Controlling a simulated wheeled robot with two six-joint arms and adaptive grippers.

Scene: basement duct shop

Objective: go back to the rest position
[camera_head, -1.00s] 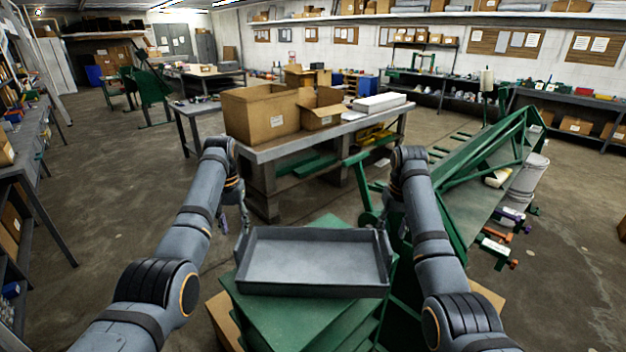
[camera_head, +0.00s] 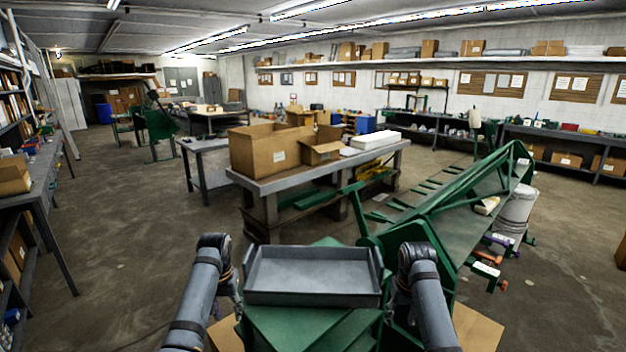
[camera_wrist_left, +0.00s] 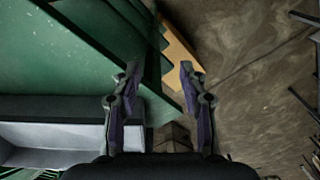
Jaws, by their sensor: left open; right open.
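My left gripper (camera_wrist_left: 160,85) is open and empty in the left wrist view, its two fingers apart beside the edge of a green stand. In the head view my left gripper (camera_head: 230,296) is small and partly hidden beside the left end of a grey tray (camera_head: 312,290). The tray lies on top of the green stand (camera_head: 290,328) and also shows at the left of the left wrist view (camera_wrist_left: 60,142). My right gripper (camera_head: 391,300) is at the tray's right end, mostly hidden by my arm; no object shows in it.
A grey workbench (camera_head: 330,168) with cardboard boxes (camera_head: 262,149) stands ahead. Shelving (camera_head: 40,180) lines the left. The floor (camera_head: 130,235) between is clear.

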